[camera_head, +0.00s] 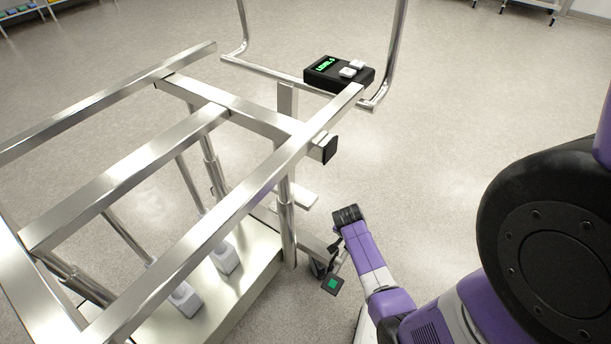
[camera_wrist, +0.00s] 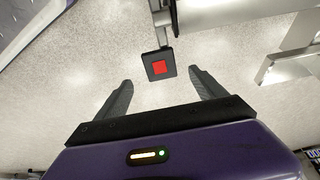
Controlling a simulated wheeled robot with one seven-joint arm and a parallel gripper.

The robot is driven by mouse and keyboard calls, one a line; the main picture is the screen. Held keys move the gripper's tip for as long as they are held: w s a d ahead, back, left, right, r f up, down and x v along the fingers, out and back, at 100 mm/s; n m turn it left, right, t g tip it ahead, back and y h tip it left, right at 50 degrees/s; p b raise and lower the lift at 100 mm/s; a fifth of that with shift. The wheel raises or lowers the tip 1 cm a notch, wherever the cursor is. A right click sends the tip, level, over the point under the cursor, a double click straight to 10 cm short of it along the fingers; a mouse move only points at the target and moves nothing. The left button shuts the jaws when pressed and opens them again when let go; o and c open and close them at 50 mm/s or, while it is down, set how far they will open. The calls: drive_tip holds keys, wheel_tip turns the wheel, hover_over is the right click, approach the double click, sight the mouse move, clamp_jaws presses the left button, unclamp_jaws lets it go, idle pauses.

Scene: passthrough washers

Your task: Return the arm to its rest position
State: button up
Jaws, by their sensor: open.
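My purple arm (camera_head: 366,255) reaches down beside the lower corner of a metal frame. My gripper (camera_wrist: 160,80) is open and empty in the wrist view, with its two dark fingers spread apart. In the head view the gripper (camera_head: 335,250) is small and partly hidden by the arm. A black square pad with a red centre (camera_wrist: 160,66) shows just beyond and between the fingertips in the wrist view. I cannot tell whether they touch it. In the head view a black pad with a green square (camera_head: 332,284) is close to the gripper.
The metal frame (camera_head: 130,185) fills the left of the head view. A black control box with green lettering (camera_head: 322,68) sits on its far end, near an upright rail (camera_head: 398,50). The floor (camera_head: 430,130) to the right of the frame is open.

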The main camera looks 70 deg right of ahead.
drive_tip(key=w+a+r+n+t, duration=0.2)
drive_tip(key=a+r+n+t, duration=0.45)
drive_tip(key=a, duration=0.75)
drive_tip(key=w+a+r+n+t, duration=0.2)
drive_tip(key=a+r+n+t, duration=0.2)
drive_tip(key=a+r+n, duration=0.8)
drive_tip(key=s+a+r+n+t+y, duration=0.1)
drive_tip(key=s+a+r+t+y, duration=0.15)
drive_tip(key=a+r, duration=0.55)
drive_tip(key=s+a+r+n+t+y, duration=0.1)
drive_tip(key=s+a+r+t+y, duration=0.2)
drive_tip(key=r, duration=0.8)
wheel_tip(320, 180, up, 21)
drive_tip(key=w+a+h+p, duration=0.1)
drive_tip(key=p, duration=1.9)
drive_tip(key=shift+w+a+p, duration=0.15)
drive_tip(key=shift+w+p, duration=0.1)
drive_tip(key=shift+p, duration=0.1)
